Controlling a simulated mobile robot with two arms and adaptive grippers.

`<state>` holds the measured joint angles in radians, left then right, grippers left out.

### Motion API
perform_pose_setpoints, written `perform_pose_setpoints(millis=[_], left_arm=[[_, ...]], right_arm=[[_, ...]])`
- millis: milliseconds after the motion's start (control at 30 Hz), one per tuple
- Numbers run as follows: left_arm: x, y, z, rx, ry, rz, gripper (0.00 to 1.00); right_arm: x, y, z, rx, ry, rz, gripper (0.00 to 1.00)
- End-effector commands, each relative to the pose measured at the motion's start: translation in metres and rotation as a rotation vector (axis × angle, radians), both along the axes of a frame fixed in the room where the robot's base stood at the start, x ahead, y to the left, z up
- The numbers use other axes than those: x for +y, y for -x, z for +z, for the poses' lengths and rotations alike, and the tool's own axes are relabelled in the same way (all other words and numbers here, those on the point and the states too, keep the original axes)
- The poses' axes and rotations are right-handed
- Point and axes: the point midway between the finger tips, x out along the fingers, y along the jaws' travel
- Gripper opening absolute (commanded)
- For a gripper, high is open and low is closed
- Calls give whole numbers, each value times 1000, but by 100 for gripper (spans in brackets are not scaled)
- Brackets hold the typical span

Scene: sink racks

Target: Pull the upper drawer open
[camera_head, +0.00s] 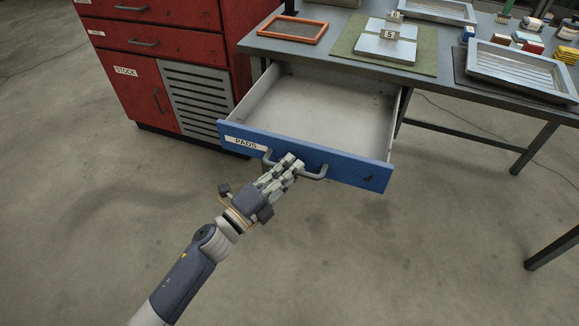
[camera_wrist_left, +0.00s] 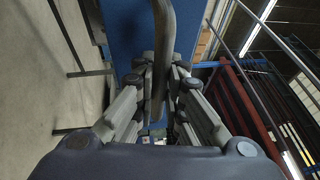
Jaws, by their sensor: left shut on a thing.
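A drawer with a blue front (camera_head: 350,170) labelled PADS stands pulled well out from under the grey table, and its inside (camera_head: 320,105) looks empty. A grey bar handle (camera_head: 318,174) is on its front. My left gripper (camera_head: 292,162) is shut on the handle near its middle. In the left wrist view the handle (camera_wrist_left: 164,45) runs between the fingers of my left gripper (camera_wrist_left: 160,90), with the blue front (camera_wrist_left: 133,35) behind it. My right gripper is in neither view.
A red cabinet (camera_head: 175,50) labelled STOCK stands left of the drawer. The table (camera_head: 440,82) carries an orange-rimmed tray (camera_head: 293,29), a green mat (camera_head: 345,40), metal trays (camera_head: 522,70) and small coloured boxes. The floor (camera_head: 400,260) in front of the drawer is clear.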

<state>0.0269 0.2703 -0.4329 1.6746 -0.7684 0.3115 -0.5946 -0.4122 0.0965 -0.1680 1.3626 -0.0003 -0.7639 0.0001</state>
Motion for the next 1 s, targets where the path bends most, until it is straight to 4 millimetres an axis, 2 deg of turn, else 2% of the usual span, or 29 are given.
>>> perform_pose_setpoints(millis=[167, 200, 233, 633, 767, 1000], left_arm=[[0, 0, -1, 2, -1, 1, 0], [0, 0, -1, 2, -1, 1, 13], [0, 0, -1, 2, -1, 1, 19], [2, 2, -1, 1, -1, 0, 20], [12, 14, -5, 3, -3, 0, 20], [44, 51, -14, 5, -2, 1, 20]], right_arm=[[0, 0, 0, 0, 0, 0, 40], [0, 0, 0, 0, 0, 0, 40], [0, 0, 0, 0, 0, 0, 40], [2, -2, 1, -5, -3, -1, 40], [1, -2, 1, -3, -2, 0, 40], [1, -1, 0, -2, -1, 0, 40]])
